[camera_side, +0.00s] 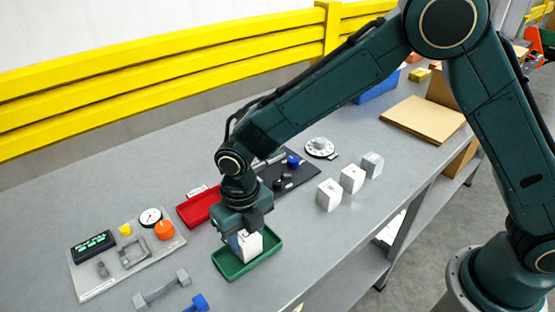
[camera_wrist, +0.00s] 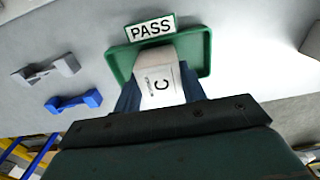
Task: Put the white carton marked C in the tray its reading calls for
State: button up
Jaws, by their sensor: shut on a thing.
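The white carton marked C (camera_wrist: 160,82) is between the fingers of my gripper (camera_wrist: 160,100), with its letter facing the wrist camera. In the side view the carton (camera_side: 249,246) is at the green tray (camera_side: 232,272), inside its outline. I cannot tell whether it touches the tray floor. My gripper (camera_side: 240,238) points down over the tray and is shut on the carton. The green tray also shows in the wrist view (camera_wrist: 200,44), with a PASS sign (camera_wrist: 150,28) at its edge. A red tray (camera_side: 199,207) lies behind, partly hidden by my arm; its label is unreadable.
Several white cartons (camera_side: 328,195) stand in a row to the right. A test panel (camera_side: 95,283) with a display (camera_side: 92,246) and dial (camera_side: 150,217) lies left. A grey gauge (camera_side: 162,290) and a blue one (camera_side: 197,304) lie near the tray. A black board (camera_side: 290,178) is behind.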

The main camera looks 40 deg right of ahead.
jog(key=shift+f, duration=0.2)
jog(key=o, duration=1)
jog(key=shift+r, duration=0.2)
jog(key=shift+r, duration=4.85)
